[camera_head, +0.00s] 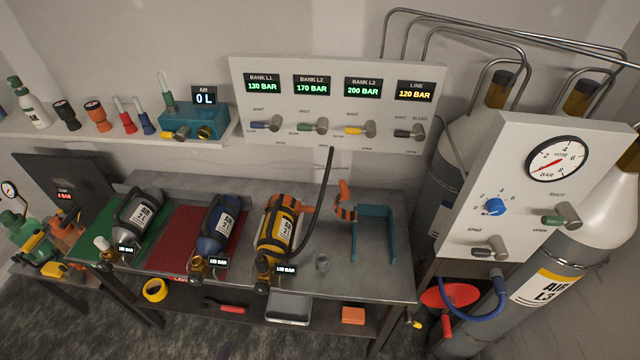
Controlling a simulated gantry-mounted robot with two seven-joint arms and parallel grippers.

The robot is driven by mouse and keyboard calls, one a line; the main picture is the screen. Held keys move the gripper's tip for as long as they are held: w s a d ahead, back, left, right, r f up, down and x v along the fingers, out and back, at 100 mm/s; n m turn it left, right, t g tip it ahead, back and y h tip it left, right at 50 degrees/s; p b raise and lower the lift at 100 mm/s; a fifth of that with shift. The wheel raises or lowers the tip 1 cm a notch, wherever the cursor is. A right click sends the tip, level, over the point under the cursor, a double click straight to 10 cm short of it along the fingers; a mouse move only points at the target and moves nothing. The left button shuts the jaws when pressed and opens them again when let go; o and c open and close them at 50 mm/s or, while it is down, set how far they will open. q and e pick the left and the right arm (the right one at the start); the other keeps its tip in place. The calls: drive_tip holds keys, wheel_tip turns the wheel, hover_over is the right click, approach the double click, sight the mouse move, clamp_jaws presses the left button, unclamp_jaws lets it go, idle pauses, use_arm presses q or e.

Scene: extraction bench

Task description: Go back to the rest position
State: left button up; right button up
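Neither of my grippers shows in the head view, and no part of my arms can be made out. The steel bench (385,270) carries three cylinders lying tilted in a row. A dark grey cylinder (140,212) lies on a green mat (110,250), and a blue cylinder (214,225) lies on a red mat (172,240). A yellow cylinder with black and orange bands (279,228) lies to their right, with a black hose (320,195) rising beside it. Small displays stand by the cylinder valves.
A blue bracket (374,238) stands right of the yellow cylinder. A gauge panel (540,185) and large gas cylinders (595,225) stand at right. A valve panel (330,105) is behind. A shelf (100,130) holds bottles and tools. Coloured fittings (40,240) crowd the far left.

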use_arm(q)
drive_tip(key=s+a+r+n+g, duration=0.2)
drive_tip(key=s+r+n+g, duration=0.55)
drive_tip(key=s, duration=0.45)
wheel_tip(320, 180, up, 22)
drive_tip(key=p, duration=2.1)
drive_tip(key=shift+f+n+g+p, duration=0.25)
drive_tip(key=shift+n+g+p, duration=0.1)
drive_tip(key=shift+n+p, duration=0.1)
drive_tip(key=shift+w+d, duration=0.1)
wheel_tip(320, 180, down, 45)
drive_tip(key=b, duration=4.5)
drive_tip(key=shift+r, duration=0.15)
